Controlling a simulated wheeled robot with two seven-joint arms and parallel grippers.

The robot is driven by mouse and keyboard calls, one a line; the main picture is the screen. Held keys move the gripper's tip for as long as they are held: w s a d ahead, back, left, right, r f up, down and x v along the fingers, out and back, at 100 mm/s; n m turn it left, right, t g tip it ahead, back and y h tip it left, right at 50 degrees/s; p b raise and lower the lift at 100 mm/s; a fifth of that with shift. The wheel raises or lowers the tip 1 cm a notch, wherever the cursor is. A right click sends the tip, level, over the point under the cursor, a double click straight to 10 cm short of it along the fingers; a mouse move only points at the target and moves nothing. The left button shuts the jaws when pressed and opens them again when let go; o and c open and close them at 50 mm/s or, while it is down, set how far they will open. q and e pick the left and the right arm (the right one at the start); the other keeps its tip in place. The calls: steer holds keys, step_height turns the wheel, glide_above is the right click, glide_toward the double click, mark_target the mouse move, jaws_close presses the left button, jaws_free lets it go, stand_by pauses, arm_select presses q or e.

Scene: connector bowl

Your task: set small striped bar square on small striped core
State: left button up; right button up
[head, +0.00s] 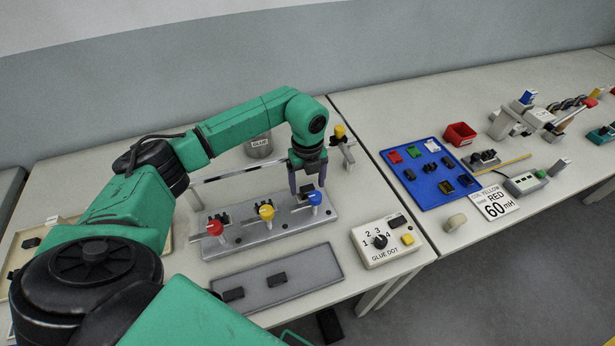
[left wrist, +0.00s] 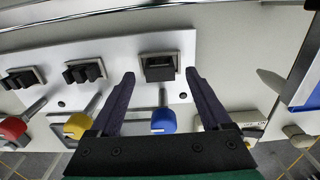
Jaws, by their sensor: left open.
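My left gripper (head: 306,184) points down over the right end of the light grey fixture plate (head: 250,238). Its fingers are open and empty; the left wrist view shows them (left wrist: 159,76) on either side of the seat with the blue knob lever (head: 315,198). A dark core-like piece (left wrist: 159,69) sits in that seat, just beyond the fingertips. Two more dark pieces sit by the yellow lever (left wrist: 84,72) and the red lever (left wrist: 22,79). No stripes can be made out on any piece. My right gripper is out of view.
A glue-dot box (head: 387,241) with a dial stands right of the plate. A glue can (head: 259,146) and a yellow-topped stand (head: 341,145) are behind. A blue board (head: 425,196) with coloured parts lies on the right table, with a red bin (head: 459,134) beyond.

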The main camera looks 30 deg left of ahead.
arm_select(q)
step_height(320, 180, up, 14)
steer(key=b, duration=0.3)
steer(key=shift+r, duration=0.2)
